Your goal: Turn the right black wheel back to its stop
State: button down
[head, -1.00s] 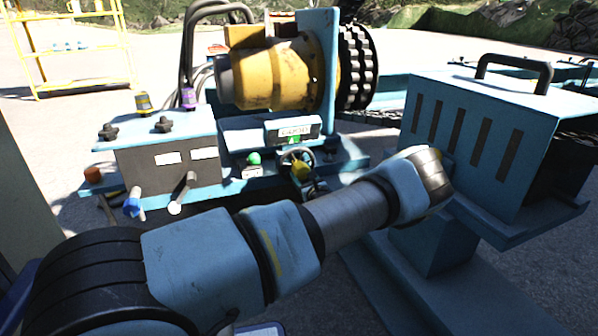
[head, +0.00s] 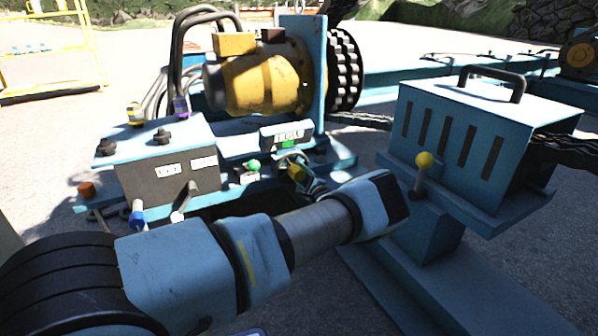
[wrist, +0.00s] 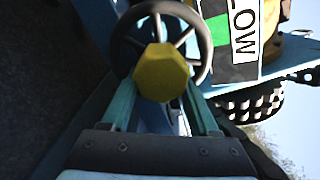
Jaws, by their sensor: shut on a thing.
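A black spoked wheel (wrist: 197,40) stands upright below the small display, left of my elbow in the head view (head: 284,160). The knob hides the wheel's hub. Two black star knobs, a left one (head: 106,147) and a right one (head: 161,136), stand apart on the control box.
The display (head: 287,135) shows green, with a LOW label (wrist: 245,25) in the wrist view. A slotted blue box (head: 455,130) stands right of my arm, with a yellow-ball lever (head: 424,161) at its front. The control box (head: 165,172) with levers stands left.

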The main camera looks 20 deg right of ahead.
jog(key=n+p, duration=0.1)
jog(key=n, duration=0.1)
jog(key=r+n+p, duration=0.1)
jog(key=n+p, duration=0.1)
jog(key=shift+n, duration=0.4)
jog(key=n+p, duration=0.2)
jog(key=shift+a+r+n, duration=0.1)
jog(key=shift+n, duration=0.2)
jog(key=n+p, duration=0.1)
jog(key=n, duration=0.1)
jog(key=n+p, duration=0.1)
jog(key=n, duration=0.2)
jog(key=shift+a+r+n+p, duration=0.2)
jog(key=shift+n+p, duration=0.1)
jog(key=shift+p, duration=0.1)
jog(key=shift+f, duration=0.1)
jog(key=shift+c, duration=0.8)
grip_release()
jog(key=shift+d, duration=0.1)
